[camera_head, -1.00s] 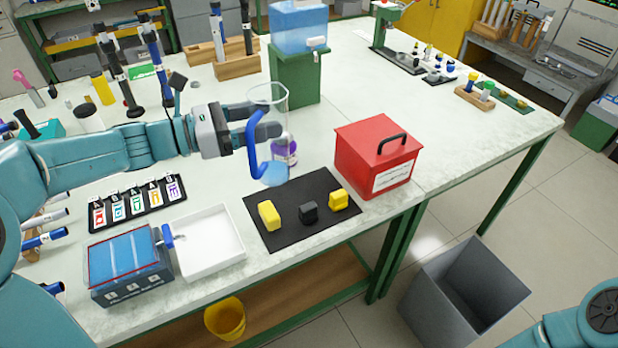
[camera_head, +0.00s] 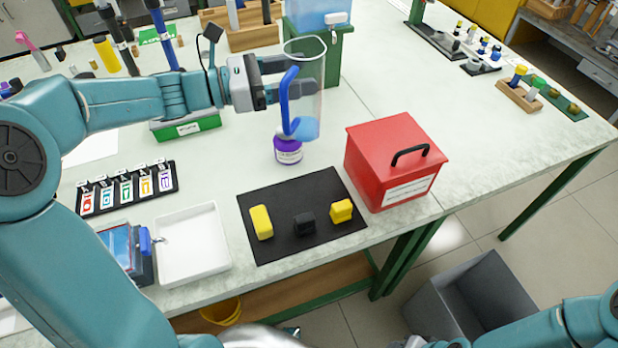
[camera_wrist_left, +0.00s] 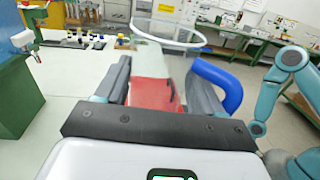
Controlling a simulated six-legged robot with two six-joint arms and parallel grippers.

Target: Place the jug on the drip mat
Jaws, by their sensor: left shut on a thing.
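The jug (camera_head: 308,95) is a clear, tall vessel with a blue handle and a little blue liquid at its bottom. My left gripper (camera_head: 284,80) is shut on it and holds it in the air, slightly tilted, above the table. In the left wrist view the jug's clear rim and blue handle (camera_wrist_left: 218,85) show beyond my fingers (camera_wrist_left: 160,90). The flat black mat (camera_head: 275,199), which looks like the drip mat, lies near the table's front edge, in front of the jug. Two yellow blocks (camera_head: 261,222) and a black block (camera_head: 304,224) sit on it. My right gripper is out of view.
A red box (camera_head: 385,150) with a black handle is right of the mat. A white tray (camera_head: 205,265) is left of it. A grey bin (camera_head: 470,300) stands on the floor.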

